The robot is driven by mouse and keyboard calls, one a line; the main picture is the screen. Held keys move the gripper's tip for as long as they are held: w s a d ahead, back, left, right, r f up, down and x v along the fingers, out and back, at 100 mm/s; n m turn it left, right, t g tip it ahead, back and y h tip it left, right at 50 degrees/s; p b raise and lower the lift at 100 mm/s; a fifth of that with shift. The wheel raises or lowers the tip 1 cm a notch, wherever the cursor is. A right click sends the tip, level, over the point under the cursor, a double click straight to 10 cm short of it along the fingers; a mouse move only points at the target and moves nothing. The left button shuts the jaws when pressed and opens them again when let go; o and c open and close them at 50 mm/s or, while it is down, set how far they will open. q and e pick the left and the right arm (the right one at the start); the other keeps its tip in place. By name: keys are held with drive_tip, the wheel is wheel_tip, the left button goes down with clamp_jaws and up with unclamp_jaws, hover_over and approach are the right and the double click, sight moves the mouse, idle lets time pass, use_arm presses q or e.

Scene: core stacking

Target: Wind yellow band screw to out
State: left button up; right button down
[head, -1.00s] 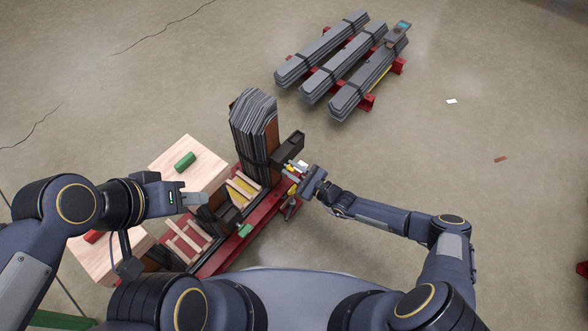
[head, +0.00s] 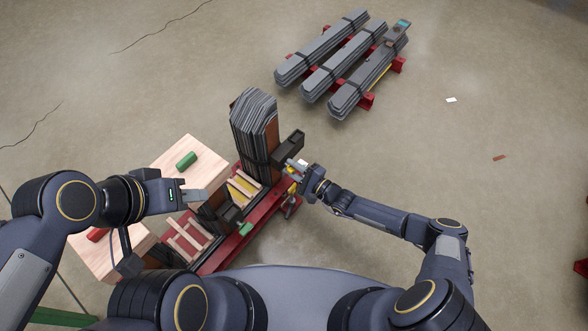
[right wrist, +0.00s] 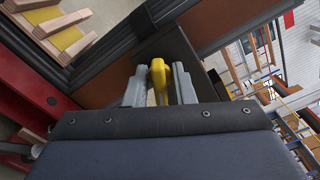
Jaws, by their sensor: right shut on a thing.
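The yellow band screw (right wrist: 158,80) shows in the right wrist view as a rounded yellow handle at a dark clamp block. My right gripper (right wrist: 158,88) has its two grey fingers on either side of the yellow handle, shut on it. In the head view my right gripper (head: 297,166) is at the dark block (head: 288,149) right of the upright grey stack (head: 255,132); the yellow part there is mostly hidden. My left gripper (head: 196,196) is over the left part of the red bench, away from the screw; its finger gap is not clear.
The red bench (head: 238,238) carries wooden slats over yellow and red patches. A green cylinder (head: 187,160) lies on a pale wooden block (head: 205,170); a red cylinder (head: 97,234) lies on another block. Long grey stacks (head: 345,60) lie on red supports behind.

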drive_tip(key=n, duration=0.2)
drive_tip(key=shift+n, duration=0.4)
drive_tip(key=n+b, duration=0.1)
drive_tip(key=n, duration=0.1)
drive_tip(key=shift+f+n, duration=0.1)
drive_tip(key=shift+n, duration=1.3)
drive_tip(key=shift+b, duration=0.3)
drive_tip(key=shift+n+b, duration=0.55)
drive_tip(key=shift+n, duration=0.55)
drive_tip(key=shift+n+b, duration=0.4)
drive_tip(key=shift+n, duration=0.9)
